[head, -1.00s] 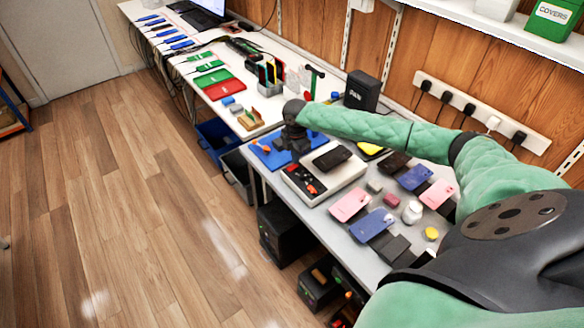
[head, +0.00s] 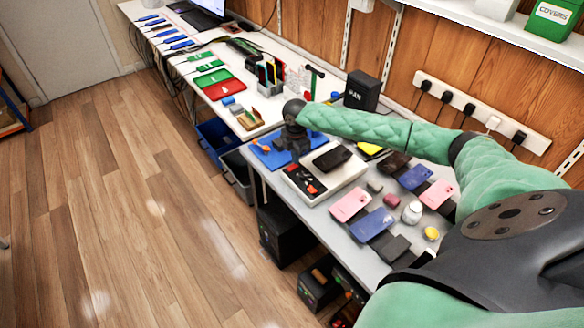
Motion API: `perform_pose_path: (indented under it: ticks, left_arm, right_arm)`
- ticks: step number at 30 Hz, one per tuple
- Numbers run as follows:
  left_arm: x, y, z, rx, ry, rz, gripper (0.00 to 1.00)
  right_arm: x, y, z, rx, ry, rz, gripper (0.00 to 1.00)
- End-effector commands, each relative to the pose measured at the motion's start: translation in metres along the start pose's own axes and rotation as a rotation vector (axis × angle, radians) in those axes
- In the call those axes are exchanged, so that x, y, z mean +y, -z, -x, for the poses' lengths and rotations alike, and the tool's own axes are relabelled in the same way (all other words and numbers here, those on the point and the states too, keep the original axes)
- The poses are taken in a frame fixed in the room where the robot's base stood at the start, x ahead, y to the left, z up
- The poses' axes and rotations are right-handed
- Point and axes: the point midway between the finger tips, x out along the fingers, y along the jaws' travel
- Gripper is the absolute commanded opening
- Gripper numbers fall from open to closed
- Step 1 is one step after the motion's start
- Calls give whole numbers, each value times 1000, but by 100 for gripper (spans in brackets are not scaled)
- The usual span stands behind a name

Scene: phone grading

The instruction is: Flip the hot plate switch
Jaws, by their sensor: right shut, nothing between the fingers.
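The hot plate (head: 349,178) is a white box on the grey bench, with a dark phone (head: 332,158) lying on its top. Its dark front panel (head: 304,181) carries red parts; the switch is too small to make out clearly. My right arm reaches across from the right, and my right gripper (head: 297,158) points down at the hot plate's back left corner, beside the panel. Its fingers are shut and look empty; whether they touch the hot plate I cannot tell. My left gripper is not in view.
A blue mat (head: 264,155) lies just left of the gripper. Several phones, including a pink one (head: 350,204), and a white jar (head: 412,212) cover the bench to the right. A black box (head: 362,90) stands behind my arm. The floor (head: 150,220) at left is clear.

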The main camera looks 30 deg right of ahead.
Motion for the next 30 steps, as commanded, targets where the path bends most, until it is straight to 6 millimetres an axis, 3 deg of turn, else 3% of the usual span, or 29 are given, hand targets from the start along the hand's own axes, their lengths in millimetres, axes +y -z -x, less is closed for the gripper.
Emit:
perform_pose_path:
  ticks: [30]
  left_arm:
    - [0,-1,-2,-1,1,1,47]
  right_arm:
    - [0,0,-11,0,0,0,0]
